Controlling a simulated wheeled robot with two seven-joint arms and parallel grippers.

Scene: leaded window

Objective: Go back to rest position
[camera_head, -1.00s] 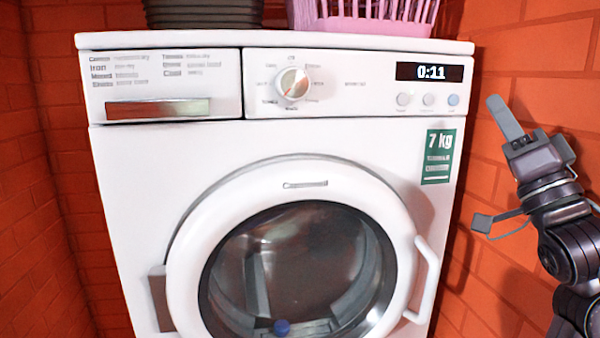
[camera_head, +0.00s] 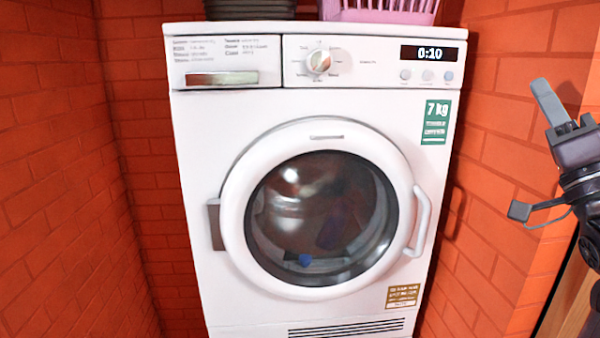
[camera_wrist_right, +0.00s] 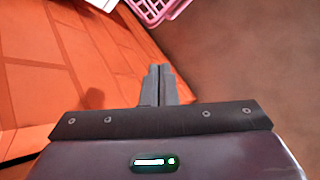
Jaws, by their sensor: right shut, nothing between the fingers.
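My right gripper (camera_head: 548,101) is raised at the right side of the head view, to the right of the washing machine and apart from it. In the right wrist view its two grey fingers (camera_wrist_right: 158,78) are pressed together with nothing between them. The white washing machine (camera_head: 200,140) stands straight ahead. Its round door (camera_head: 240,190) is closed, with a handle (camera_head: 419,222) on its right side. Its display (camera_head: 433,53) reads 0:10. A small blue item (camera_head: 305,260) shows behind the door glass. My left gripper is not in view.
A pink basket (camera_head: 385,10) and a dark container (camera_head: 250,9) stand on top of the machine. The basket's edge also shows in the right wrist view (camera_wrist_right: 165,12). Orange brick walls (camera_head: 60,150) close in on both sides. A wooden edge (camera_head: 565,290) shows at the lower right.

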